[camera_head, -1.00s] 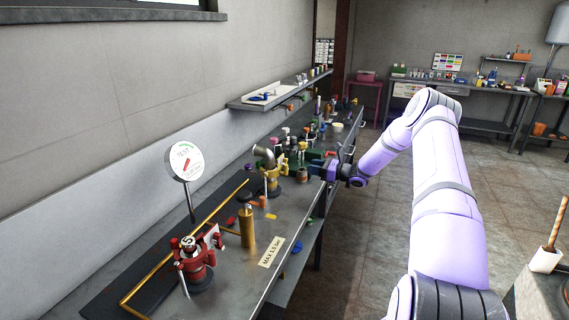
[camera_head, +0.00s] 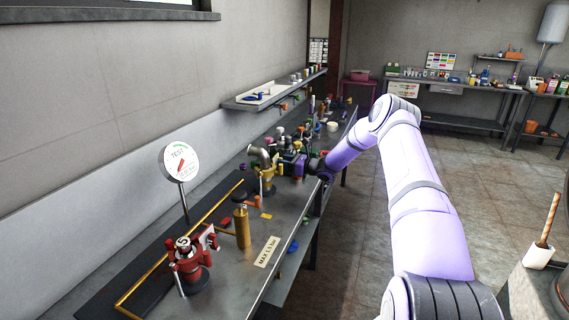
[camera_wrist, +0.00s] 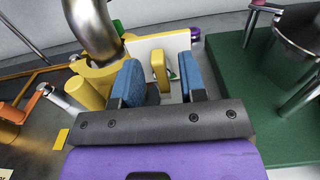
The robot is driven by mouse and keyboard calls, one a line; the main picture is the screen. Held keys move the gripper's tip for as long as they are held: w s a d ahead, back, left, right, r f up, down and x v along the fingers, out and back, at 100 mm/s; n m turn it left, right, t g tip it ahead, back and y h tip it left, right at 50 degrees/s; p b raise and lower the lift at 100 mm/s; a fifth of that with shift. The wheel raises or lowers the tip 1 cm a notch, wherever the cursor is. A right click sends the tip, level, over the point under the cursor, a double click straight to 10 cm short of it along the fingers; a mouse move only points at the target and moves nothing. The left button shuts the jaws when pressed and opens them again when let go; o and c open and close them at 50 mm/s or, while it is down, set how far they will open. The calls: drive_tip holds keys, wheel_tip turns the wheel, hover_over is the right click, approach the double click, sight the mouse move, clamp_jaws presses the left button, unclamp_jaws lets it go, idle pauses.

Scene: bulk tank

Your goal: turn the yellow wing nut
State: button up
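The yellow wing nut (camera_wrist: 160,74) stands upright in front of a white plate (camera_wrist: 160,42) in the wrist view. A yellow clamp (camera_wrist: 92,90) around a bent grey metal pipe (camera_wrist: 92,28) is to its left. My gripper (camera_wrist: 159,64) is open, with one blue finger on each side of the wing nut. The wing nut is too small to tell apart there.
A red clamp (camera_head: 187,262), a brass cylinder (camera_head: 242,228) and a round TEST gauge (camera_head: 180,161) stand on the near bench. Various small items crowd the bench behind my gripper. A green surface (camera_wrist: 245,85) with a dark round vessel lies right in the wrist view.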

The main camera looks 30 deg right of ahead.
clamp_jaws()
idle(0.3)
drive_tip(key=shift+s+a+f+n, duration=0.1)
drive_tip(key=shift+n, duration=1.4)
drive_tip(key=shift+s+a+n, duration=0.1)
drive_tip(key=shift+a+n, duration=0.05)
drive_tip(key=shift+n, duration=1.35)
drive_tip(key=shift+s+a+f+n, duration=0.1)
drive_tip(key=shift+n, duration=1.4)
unclamp_jaws()
